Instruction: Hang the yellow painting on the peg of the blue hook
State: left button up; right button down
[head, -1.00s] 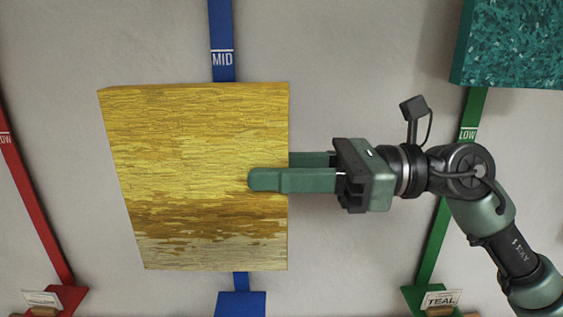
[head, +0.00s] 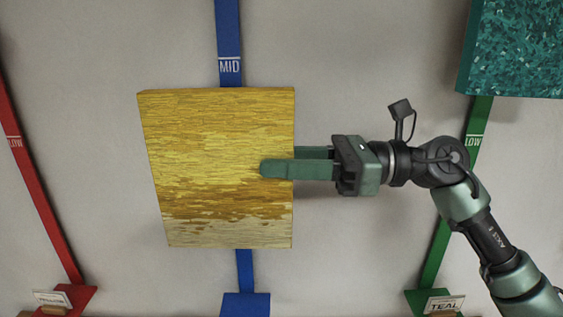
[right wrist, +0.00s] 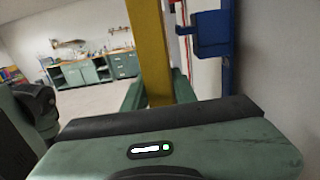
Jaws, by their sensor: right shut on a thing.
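The yellow painting (head: 215,150) is a square panel, yellow above with ochre and pale bands below. In the head view it is in front of the blue strip (head: 229,40) marked MID. My right gripper (head: 290,162) is shut on the painting's right edge, one finger across its front. In the right wrist view the painting (right wrist: 148,50) shows edge-on between the fingers. A blue bracket (right wrist: 210,30) stands to its right there, apart from it in the picture. The peg of the blue hook is not visible in the head view. My left gripper is out of view.
A red strip (head: 40,200) runs down the wall at left, a green strip (head: 440,235) at right. A teal painting (head: 520,45) is at the upper right. Small labels (head: 443,303) stand at the strips' feet. Bare wall lies between the strips.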

jog(key=shift+w+f, duration=0.25)
jog(key=shift+w, duration=0.45)
jog(key=shift+w+f, duration=0.2)
jog(key=shift+w, duration=0.55)
jog(key=shift+w+f, duration=0.25)
jog(key=shift+w, duration=0.45)
jog(key=shift+f, duration=0.2)
jog(key=c, duration=1.1)
grip_release()
jog(key=shift+o, duration=0.2)
